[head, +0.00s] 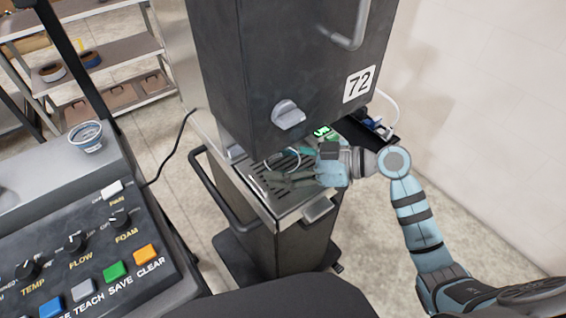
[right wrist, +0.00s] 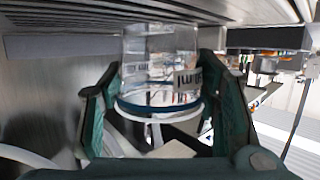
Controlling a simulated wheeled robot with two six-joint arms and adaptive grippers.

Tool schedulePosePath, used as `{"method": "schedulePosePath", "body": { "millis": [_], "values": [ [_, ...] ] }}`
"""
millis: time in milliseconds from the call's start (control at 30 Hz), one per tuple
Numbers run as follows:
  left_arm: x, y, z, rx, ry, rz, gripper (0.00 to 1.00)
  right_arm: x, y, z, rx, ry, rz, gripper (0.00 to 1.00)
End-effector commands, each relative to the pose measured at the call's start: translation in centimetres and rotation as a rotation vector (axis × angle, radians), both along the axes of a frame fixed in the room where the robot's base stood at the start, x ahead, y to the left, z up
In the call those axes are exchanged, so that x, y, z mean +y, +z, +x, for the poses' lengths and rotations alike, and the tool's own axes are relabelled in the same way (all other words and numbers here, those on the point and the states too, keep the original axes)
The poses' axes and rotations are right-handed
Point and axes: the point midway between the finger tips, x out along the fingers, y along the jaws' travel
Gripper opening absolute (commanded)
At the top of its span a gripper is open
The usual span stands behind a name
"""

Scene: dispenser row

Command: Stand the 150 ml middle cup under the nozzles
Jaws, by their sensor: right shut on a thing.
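A clear cup (right wrist: 160,62) with a blue band and a printed label sits between the two green fingers of my right gripper (right wrist: 160,72) in the right wrist view. The gripper is shut on it. In the head view my right gripper (head: 292,168) reaches in from the right beneath the dark dispenser (head: 300,70), above the slotted drip tray (head: 262,188). Only the cup's pale rim (head: 283,158) shows there. Whether the cup touches the tray is unclear. The nozzles are hidden under the dispenser body. My left gripper is not in view.
Another clear cup (head: 86,138) with a blue band stands on the grey surface at left, above a control panel (head: 85,245) with knobs and coloured buttons. A dark handle rail (head: 222,200) runs along the stand. Shelves (head: 95,60) stand behind.

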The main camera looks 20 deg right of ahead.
Motion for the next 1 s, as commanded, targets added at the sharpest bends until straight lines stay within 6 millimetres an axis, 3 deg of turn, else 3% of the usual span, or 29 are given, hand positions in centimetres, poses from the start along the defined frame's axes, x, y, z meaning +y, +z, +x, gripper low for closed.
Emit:
{"method": "schedulePosePath", "body": {
  "millis": [100,133,267,667,1000],
  "values": [
    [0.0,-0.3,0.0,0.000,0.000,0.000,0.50,0.0,-0.3,0.0,0.000,0.000,0.000,0.37],
    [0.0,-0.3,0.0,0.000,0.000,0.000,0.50,0.0,-0.3,0.0,0.000,0.000,0.000,0.58],
    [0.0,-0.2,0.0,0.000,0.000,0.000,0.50,0.0,-0.2,0.0,0.000,0.000,0.000,0.78],
    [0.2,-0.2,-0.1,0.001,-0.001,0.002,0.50,-0.6,-0.1,-0.3,-0.001,-0.002,-0.002,0.79],
    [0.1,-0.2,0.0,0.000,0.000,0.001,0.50,-7.7,2.2,-4.1,0.004,0.000,-0.009,0.79]
  ]
}}
